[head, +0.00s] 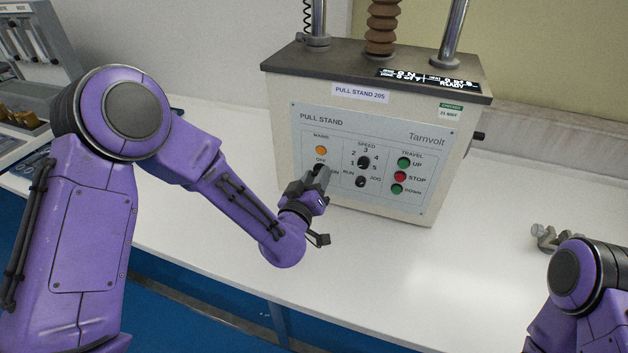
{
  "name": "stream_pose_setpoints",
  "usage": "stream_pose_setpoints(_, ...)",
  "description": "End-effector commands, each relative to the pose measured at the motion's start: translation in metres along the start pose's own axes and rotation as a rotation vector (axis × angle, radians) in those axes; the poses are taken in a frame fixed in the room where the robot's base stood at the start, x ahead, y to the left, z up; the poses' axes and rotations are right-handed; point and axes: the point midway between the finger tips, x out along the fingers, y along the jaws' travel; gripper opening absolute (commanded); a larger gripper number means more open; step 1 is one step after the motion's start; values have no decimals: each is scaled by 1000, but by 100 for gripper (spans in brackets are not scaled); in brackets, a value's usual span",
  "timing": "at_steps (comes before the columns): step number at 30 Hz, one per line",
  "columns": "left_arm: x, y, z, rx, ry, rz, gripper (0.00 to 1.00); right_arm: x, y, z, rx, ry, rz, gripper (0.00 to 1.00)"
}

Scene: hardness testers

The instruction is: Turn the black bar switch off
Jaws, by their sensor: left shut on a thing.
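The pull stand (275,105) is a cream box with a grey control panel (310,118). The black bar switch (319,168) sits in the panel's MAINS section, below an orange lamp (321,150) and the OFF label. My left gripper (318,174) is at the switch, its fingers shut on it. The fingers and wrist cover most of the switch and part of its ON label, so I cannot tell the bar's exact angle. The display (428,79) on top is lit and reads READY. My right gripper is out of view; only part of that arm shows at lower right.
Beside the switch are a black speed knob (364,162), a smaller RUN/JOG knob (361,182), and the green UP (404,162), red STOP (400,176) and green DOWN (397,190) buttons. A metal fitting (546,237) lies at right. The white bench (380,265) in front is clear.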

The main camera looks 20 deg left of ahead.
Motion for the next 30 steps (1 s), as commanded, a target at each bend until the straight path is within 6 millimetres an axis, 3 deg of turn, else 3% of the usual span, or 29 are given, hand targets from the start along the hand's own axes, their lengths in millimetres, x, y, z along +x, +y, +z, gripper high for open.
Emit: stream_pose_setpoints(30, 0, -3, 2, -897, 2, -2, 8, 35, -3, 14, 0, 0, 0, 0)
